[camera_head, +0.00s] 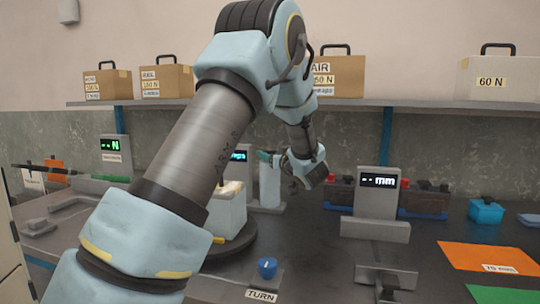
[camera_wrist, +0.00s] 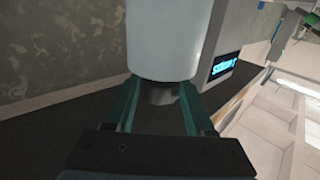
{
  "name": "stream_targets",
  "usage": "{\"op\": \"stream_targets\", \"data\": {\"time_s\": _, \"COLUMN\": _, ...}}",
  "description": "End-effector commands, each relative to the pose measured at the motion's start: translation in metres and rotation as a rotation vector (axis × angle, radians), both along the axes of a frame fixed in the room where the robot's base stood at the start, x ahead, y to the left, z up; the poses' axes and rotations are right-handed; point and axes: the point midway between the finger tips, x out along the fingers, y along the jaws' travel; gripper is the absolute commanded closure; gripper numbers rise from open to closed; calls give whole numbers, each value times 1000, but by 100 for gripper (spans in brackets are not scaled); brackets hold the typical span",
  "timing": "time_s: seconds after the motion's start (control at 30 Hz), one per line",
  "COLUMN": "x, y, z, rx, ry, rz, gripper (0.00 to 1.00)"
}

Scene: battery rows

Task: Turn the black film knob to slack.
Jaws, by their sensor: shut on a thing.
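In the wrist view, my gripper (camera_wrist: 160,92) has its two teal fingers on either side of a dark round knob (camera_wrist: 162,97), which looks like the black film knob. The gripper is shut on it. The knob sits at the end of a pale cylinder (camera_wrist: 162,42). A lit display (camera_wrist: 224,66) beside it is tilted and its text is not clear. In the head view, my gripper (camera_head: 268,156) is at the top of the pale post (camera_head: 269,188), and the knob is hidden by it. I cannot tell which way the knob is turned.
A blue knob (camera_head: 267,267) stands in front beside a TURN label. A white block (camera_head: 224,212) on a dark round base is left of the post. Cases sit on the shelf (camera_head: 430,103) above.

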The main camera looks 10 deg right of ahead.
Motion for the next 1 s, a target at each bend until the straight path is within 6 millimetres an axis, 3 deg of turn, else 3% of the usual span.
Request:
{"op": "stream_targets", "data": {"time_s": 0.37, "x": 0, "y": -2, "z": 3, "rx": 1, "ry": 1, "rz": 123, "gripper": 100}}
{"op": "stream_targets", "data": {"time_s": 1.0, "x": 1, "y": -1, "z": -2, "rx": -2, "ry": 3, "rz": 704, "gripper": 100}}
